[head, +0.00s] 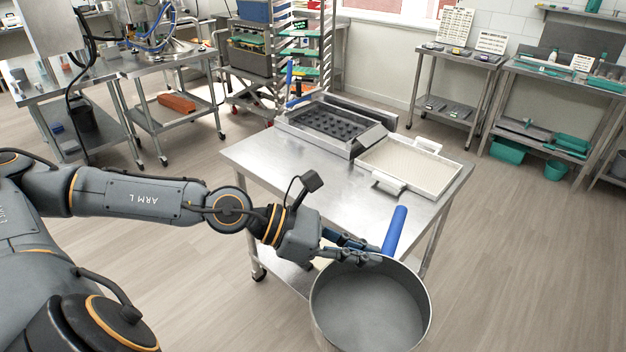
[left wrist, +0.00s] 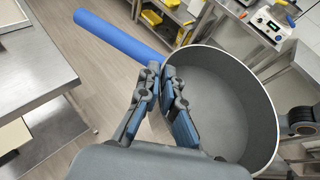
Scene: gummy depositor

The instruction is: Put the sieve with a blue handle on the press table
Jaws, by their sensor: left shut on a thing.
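The sieve with a blue handle (head: 372,300) is a round grey metal pan in the lower middle of the head view; its blue handle (head: 395,230) points up and away. My left gripper (head: 372,254) is shut on the sieve's rim beside the handle and holds it in front of the table's near right corner. The left wrist view shows the fingers (left wrist: 168,95) closed on the rim, with the blue handle (left wrist: 120,35) to the left and the bowl (left wrist: 215,105) to the right. The press table (head: 275,165) is a steel table in the middle. My right gripper is not in view.
On the table stand a black-cavity mould press (head: 335,125) at the back and a white tray with handles (head: 410,165) at the right. The table's front left top is bare. A wheeled rack (head: 305,50) and side tables stand behind.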

